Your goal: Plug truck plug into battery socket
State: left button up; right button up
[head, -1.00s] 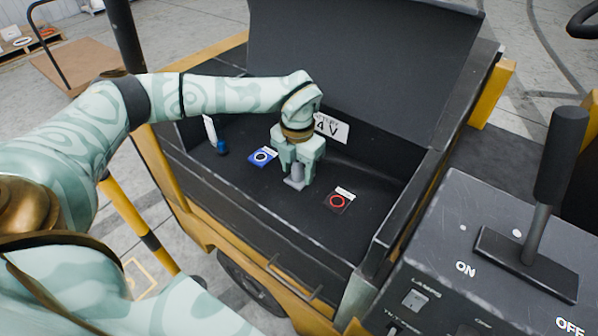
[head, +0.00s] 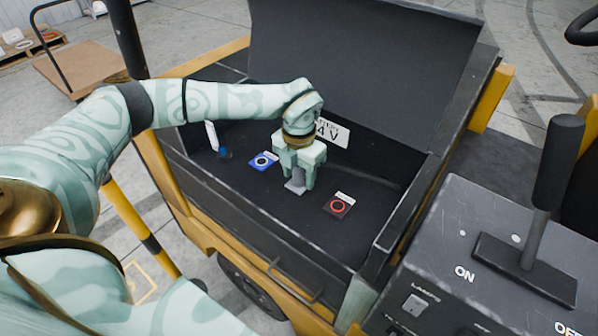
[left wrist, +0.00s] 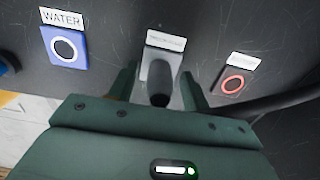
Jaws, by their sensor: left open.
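My left gripper (head: 296,180) reaches down into the dark open battery box. Its jaws are open, one finger on each side of a grey plug. In the left wrist view the rounded grey plug (left wrist: 160,84) stands between the fingers (left wrist: 158,73), in front of a light grey labelled socket plate (left wrist: 166,41). The plate (head: 294,188) also shows below the fingers in the head view. The plug appears to be at the plate, but its seating is hidden. My right gripper is not in view.
A blue WATER socket (head: 263,161) and a red-ringed socket (head: 338,205) flank the grey one. A blue-tipped part (head: 224,153) lies at the box's left. The raised lid (head: 370,70) stands behind. A lever console (head: 490,260) is at right. A dark cable (left wrist: 285,102) runs at right in the wrist view.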

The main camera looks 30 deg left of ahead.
pick_arm(q)
jog(key=shift+p, duration=0.3)
dwell(0.5)
grip_shut()
jog(key=shift+r+p, duration=2.85)
jog(key=shift+r, duration=0.15)
notch_tip(320, 180, up, 6)
jog(key=p, duration=0.6)
jog(key=shift+r, duration=0.1)
